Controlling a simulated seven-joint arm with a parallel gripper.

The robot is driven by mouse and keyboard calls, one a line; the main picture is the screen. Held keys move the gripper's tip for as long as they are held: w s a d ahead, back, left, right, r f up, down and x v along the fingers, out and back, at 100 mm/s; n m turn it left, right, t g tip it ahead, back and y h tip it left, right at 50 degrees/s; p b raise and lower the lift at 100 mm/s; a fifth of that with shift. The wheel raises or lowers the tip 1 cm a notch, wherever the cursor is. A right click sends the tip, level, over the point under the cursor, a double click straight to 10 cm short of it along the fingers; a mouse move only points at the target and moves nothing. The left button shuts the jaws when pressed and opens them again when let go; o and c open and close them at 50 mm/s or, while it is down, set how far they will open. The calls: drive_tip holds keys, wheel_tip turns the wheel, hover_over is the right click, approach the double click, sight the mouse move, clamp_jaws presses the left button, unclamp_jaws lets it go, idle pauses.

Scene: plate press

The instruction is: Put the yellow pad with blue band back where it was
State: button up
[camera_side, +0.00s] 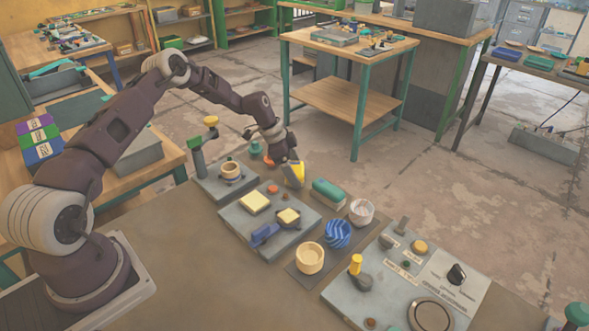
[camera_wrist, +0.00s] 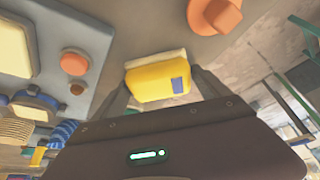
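The yellow pad with a blue band (camera_wrist: 158,83) sits between the two fingers of my gripper (camera_wrist: 160,86) in the wrist view. A blue patch shows on its right part, and a pale layer runs along its far edge. Both fingers appear to press on its sides. In the side view my gripper (camera_side: 291,164) points down, and the yellow pad (camera_side: 294,176) shows at its fingertips, tilted, by the far corner of the grey plate panel (camera_side: 236,222). Whether the pad touches anything below is not clear.
The panel bears a pale yellow square (camera_side: 255,202), a smaller framed square (camera_side: 288,216), a blue block (camera_side: 265,234) and an orange button (camera_side: 272,189). A green block (camera_side: 328,192) and several cups, including a blue one (camera_side: 338,234), stand to the right. An orange knob (camera_wrist: 217,15) is close ahead.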

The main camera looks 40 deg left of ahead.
drive_tip(key=shift+o, duration=0.7)
drive_tip(key=shift+r, duration=0.1)
